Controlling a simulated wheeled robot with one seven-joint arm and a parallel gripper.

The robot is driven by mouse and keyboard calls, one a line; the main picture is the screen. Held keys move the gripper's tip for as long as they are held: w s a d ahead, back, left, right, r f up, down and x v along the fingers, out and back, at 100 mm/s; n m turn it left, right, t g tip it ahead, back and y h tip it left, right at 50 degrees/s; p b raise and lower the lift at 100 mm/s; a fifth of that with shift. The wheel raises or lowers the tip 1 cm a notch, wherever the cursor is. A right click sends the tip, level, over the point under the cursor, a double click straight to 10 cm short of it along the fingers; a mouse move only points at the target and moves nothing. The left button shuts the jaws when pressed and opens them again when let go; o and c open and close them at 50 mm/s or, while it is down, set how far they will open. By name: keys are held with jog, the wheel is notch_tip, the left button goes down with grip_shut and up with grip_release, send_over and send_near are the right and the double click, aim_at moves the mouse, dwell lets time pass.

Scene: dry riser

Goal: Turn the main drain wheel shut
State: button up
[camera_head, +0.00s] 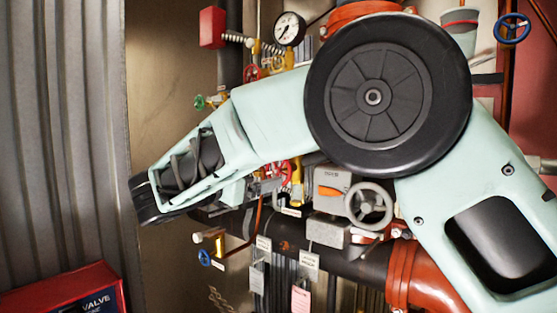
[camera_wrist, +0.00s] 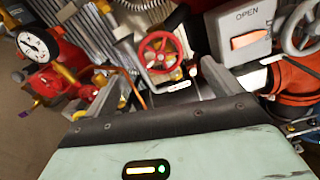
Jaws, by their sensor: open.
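Several handwheels are in view, and I cannot read which tag names the main drain. A red spoked wheel (camera_wrist: 160,52) shows in the wrist view, ahead of my gripper (camera_wrist: 166,82) and between the lines of its two fingers. My gripper is open and empty, apart from the wheel as far as I can tell. In the head view my gripper (camera_head: 268,187) is small, below my arm, close to the red wheel (camera_head: 285,171), which is partly hidden. A grey wheel (camera_head: 369,205) sits to the right beside a grey box with an orange lever; the box (camera_wrist: 245,34) reads OPEN.
Dark pipe (camera_head: 345,262) runs below, with hanging tags (camera_head: 309,265). A pressure gauge (camera_head: 289,29), a green wheel (camera_head: 199,102) and blue wheels (camera_head: 204,257) (camera_head: 511,28) surround the work area. A corrugated grey wall (camera_head: 60,140) and red box (camera_head: 65,290) stand left.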

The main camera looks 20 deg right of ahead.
aim_at(277, 170)
jog(key=p+x, duration=0.3)
jog(key=x, duration=0.4)
jog(key=shift+w+d+r+p, duration=0.15)
jog(key=shift+w+d+p, duration=0.05)
jog(key=shift+d+p, duration=0.2)
jog(key=shift+w+d+f, duration=0.2)
jog(key=shift+w+d, duration=0.25)
jog(key=shift+d, duration=0.05)
jog(key=shift+c, duration=0.3)
jog(key=c, duration=0.9)
